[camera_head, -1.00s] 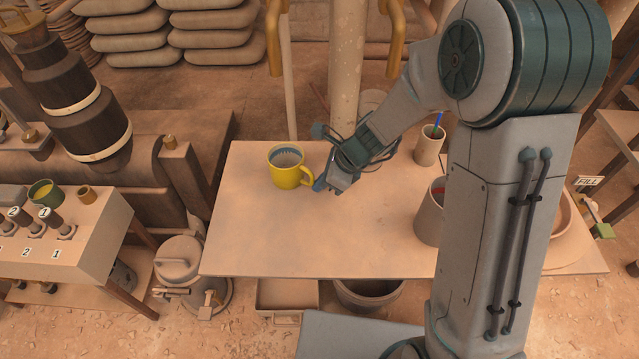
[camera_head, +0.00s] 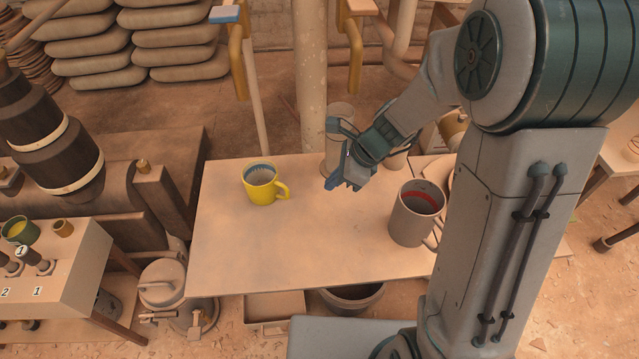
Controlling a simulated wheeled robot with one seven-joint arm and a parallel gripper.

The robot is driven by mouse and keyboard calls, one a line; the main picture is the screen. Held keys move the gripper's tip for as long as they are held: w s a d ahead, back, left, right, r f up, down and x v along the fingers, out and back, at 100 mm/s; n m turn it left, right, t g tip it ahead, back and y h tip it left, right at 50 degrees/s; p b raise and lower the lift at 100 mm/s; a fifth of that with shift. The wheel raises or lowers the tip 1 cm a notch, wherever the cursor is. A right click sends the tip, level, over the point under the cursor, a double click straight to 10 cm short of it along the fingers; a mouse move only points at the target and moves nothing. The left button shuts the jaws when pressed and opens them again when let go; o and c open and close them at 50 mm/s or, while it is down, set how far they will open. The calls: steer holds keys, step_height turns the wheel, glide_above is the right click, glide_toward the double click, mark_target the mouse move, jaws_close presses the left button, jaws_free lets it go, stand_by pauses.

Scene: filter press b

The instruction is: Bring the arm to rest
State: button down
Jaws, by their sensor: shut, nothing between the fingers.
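My gripper (camera_head: 336,181) is shut and empty. It hangs over the back middle of the table, its fingertips pointing down and left. My arm (camera_head: 430,100) reaches in from the right and hides part of the table's right side. A yellow mug (camera_head: 261,187) stands upright on the table (camera_head: 280,245), to the left of my gripper and apart from it. A larger grey mug (camera_head: 408,221) with a red band inside stands to the right of my gripper, close to my arm.
A tall beige cylinder (camera_head: 340,122) stands behind my gripper. A pale post (camera_head: 311,75) and yellow pipes (camera_head: 236,68) rise behind the table. A bench with numbered levers (camera_head: 48,275) is at the left. The table's front left is clear.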

steer(key=s+d+r+n+h+p, duration=0.2)
steer(key=s+d+r+n+p, duration=0.2)
steer(key=r, duration=0.7)
steer(key=s+d+r+n+t+h+p, duration=0.1)
steer(key=s+d+r+n+h+p, duration=0.1)
steer(key=s+d+r+n+p, duration=0.3)
steer(key=s+d+r+n+t+h+p, duration=0.1)
steer(key=s+d+r+n+h+p, duration=0.1)
steer(key=s+d+r+n+p, duration=0.3)
step_height(320, 180, up, 14)
steer(key=d+n+p, duration=0.1)
steer(key=n+p, duration=0.3)
steer(key=p, duration=0.5)
steer(key=shift+r+n, duration=0.25)
steer(key=shift+n, duration=0.05)
